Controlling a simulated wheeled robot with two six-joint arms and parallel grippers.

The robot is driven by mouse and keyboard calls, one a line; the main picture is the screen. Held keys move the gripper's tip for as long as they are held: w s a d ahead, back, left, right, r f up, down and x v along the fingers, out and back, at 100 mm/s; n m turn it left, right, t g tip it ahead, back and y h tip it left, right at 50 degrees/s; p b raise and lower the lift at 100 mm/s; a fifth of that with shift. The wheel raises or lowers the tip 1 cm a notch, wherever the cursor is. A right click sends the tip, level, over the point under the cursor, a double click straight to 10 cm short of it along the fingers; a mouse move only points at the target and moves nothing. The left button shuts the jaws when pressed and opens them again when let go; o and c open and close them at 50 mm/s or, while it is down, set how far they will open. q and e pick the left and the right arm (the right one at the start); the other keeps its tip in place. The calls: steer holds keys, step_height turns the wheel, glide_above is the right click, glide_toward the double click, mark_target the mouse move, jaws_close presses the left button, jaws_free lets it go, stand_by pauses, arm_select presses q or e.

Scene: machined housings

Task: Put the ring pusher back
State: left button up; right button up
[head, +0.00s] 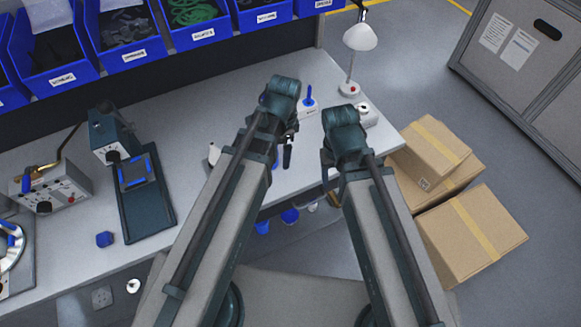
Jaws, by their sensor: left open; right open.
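A blue upright-handled tool (309,94), possibly the ring pusher, stands at a small white labelled block (307,112) at the back right of the bench. I cannot tell for sure that it is the pusher. My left gripper (286,156) is open above the bench, in front and left of that block; its arm hides part of it. My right gripper (327,172) is open near the bench's front right edge, mostly hidden by its own wrist. I see nothing held in either gripper. A small white object (214,153) is partly hidden behind my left arm.
A lamp (360,38) stands at the back right. Blue bins (125,55) line the back. Cardboard boxes (470,235) are stacked at right.

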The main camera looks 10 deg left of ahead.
arm_select(q)
steer(key=s+d+n, duration=0.4)
steer(key=s+n, duration=0.3)
steer(key=n, duration=0.2)
steer(key=shift+s+y, duration=0.15)
steer(key=shift+y, duration=0.15)
step_height(320, 180, down, 4)
steer(key=b, duration=0.4)
steer(key=shift+f+b, duration=0.25)
steer(key=shift+b, duration=0.05)
